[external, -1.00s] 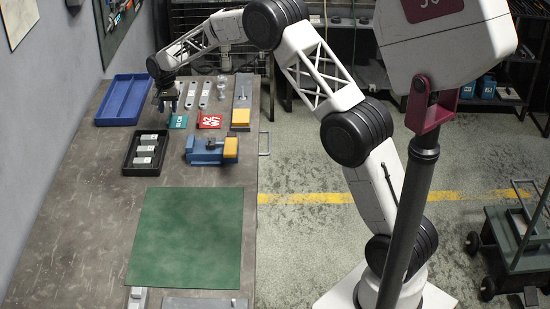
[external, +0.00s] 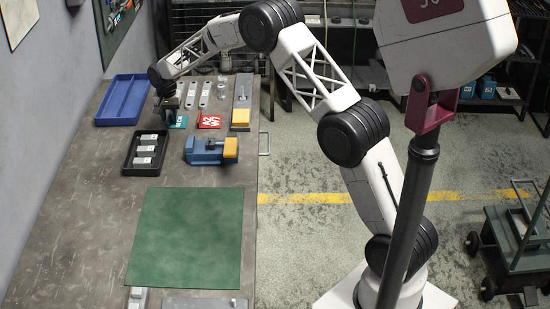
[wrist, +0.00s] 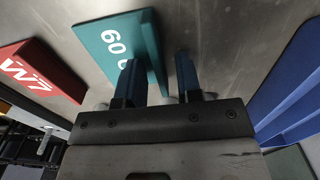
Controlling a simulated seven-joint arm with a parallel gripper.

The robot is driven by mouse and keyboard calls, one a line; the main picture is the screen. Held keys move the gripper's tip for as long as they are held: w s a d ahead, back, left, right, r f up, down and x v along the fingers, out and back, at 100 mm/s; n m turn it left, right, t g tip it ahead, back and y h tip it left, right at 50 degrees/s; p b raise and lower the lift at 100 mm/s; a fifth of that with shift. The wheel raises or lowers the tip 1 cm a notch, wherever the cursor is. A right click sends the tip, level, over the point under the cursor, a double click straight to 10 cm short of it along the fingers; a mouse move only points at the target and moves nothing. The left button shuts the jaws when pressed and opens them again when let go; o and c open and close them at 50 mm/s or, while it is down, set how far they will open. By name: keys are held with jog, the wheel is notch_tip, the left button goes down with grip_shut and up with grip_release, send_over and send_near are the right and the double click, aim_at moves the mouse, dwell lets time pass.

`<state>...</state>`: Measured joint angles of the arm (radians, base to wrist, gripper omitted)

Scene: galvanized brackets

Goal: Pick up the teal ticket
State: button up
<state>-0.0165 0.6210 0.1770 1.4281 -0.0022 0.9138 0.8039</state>
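The teal ticket (external: 179,122) lies on the workbench just left of the red ticket (external: 209,121). In the wrist view the teal ticket (wrist: 125,42) shows white digits, partly hidden by one finger. My gripper (wrist: 160,72) is open, its two blue fingers apart. The left finger overlaps the ticket in the picture, and the ticket's right edge shows between the fingers. I cannot tell whether they touch it. In the external view my gripper (external: 165,115) is low over the bench at the ticket's left side and covers part of it.
A blue tray (external: 112,118) stands to the left. A black tray (external: 127,165) with galvanized pieces is in front, beside a blue vise-like fixture (external: 203,157). Metal brackets (external: 205,94) lie behind the tickets. A green mat (external: 190,235) lies clear nearer the camera.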

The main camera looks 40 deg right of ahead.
aim_at(170, 116)
grip_shut()
jog(key=shift+r, duration=0.1)
notch_tip(170, 116, up, 10)
dwell(0.7)
dwell(0.5)
